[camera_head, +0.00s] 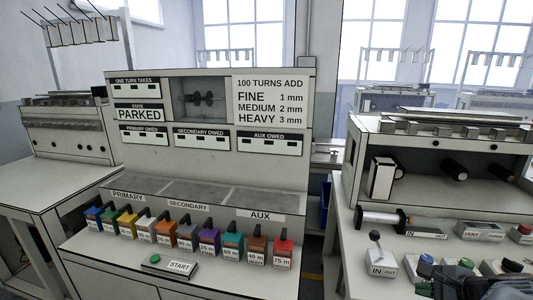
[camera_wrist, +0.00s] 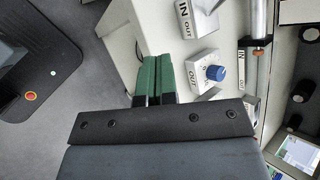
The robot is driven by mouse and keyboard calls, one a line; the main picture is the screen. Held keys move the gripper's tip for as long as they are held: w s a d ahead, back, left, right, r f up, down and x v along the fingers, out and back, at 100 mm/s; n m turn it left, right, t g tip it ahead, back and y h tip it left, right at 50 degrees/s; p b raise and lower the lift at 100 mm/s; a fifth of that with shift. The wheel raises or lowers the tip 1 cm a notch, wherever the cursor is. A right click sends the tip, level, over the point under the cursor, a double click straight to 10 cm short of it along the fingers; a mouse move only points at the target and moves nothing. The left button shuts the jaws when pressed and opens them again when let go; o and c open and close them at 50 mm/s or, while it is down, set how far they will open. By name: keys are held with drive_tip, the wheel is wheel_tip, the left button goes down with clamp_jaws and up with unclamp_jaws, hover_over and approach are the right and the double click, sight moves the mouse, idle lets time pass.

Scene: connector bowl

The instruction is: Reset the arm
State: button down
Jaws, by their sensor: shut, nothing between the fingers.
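My gripper (camera_wrist: 156,60) has two green-padded fingers pressed together with nothing between them in the wrist view. In the head view my gripper (camera_head: 424,288) is at the bottom right, over the front part of the right bench (camera_head: 365,285). In the wrist view the fingers overlap the pale bench edge, beside a block with a blue knob (camera_wrist: 216,73). I cannot tell the exact gap between fingers and bench.
A lever block marked IN and OUT (camera_head: 380,262) stands left of my gripper. A cylinder (camera_head: 381,217) lies behind it. A VENT box (camera_head: 480,232) is at the right. The middle console holds several coloured, labelled blocks (camera_head: 208,241) and a START button (camera_head: 168,266).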

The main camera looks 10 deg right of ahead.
drive_tip(key=a+r+n+g+h+p, duration=0.1)
drive_tip(key=a+r+n+p, duration=0.3)
drive_tip(key=a+n, duration=0.7)
drive_tip(key=w+a+r+n+g+h+p, duration=0.1)
drive_tip(key=a+r+n+g+p, duration=0.3)
drive_tip(key=a+n, duration=0.7)
drive_tip(key=shift+a+p, duration=1.05)
drive_tip(key=shift+a, duration=0.05)
